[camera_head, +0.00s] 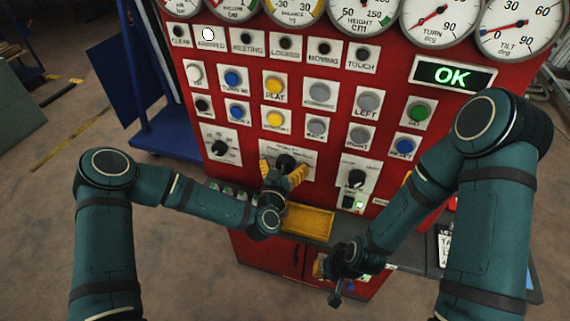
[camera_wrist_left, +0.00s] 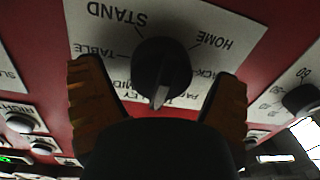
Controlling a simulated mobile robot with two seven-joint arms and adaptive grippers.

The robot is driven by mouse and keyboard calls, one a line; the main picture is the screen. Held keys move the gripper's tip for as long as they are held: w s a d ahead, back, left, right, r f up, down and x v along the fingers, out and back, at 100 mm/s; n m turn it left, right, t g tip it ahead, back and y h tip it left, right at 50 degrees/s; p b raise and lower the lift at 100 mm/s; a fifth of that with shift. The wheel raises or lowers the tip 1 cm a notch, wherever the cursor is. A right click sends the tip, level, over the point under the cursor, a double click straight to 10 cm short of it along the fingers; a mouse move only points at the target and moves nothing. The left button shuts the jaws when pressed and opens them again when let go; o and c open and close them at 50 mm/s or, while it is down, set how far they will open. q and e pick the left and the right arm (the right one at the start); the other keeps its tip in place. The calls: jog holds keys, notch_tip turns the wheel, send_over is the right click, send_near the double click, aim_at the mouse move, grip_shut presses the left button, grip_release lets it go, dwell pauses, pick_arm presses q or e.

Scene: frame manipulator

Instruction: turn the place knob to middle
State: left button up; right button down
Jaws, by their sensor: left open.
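The place knob is a round black knob (camera_head: 286,162) on a white label plate on the red panel. It also shows in the left wrist view (camera_wrist_left: 160,66), where the plate reads upside down, with STAND, TABLE, HOME and part of MID legible. Its pale pointer faces the panel's top, near the partly hidden labels; I cannot tell exactly which mark it meets. My left gripper (camera_head: 283,170) is open, with one yellow finger on each side of the knob and visible gaps in the wrist view.
Other black knobs stand left (camera_head: 219,148) and right (camera_head: 356,179) of it. Coloured buttons, including a yellow one (camera_head: 274,85), fill the panel above, under several gauges. A green OK display (camera_head: 453,76) is lit. A yellow tray (camera_head: 309,222) sits below.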

pick_arm(q)
jog(key=shift+w, duration=0.25)
jog(key=c, duration=1.2)
jog(key=shift+d, duration=0.1)
pick_arm(e)
jog(key=shift+f, duration=0.1)
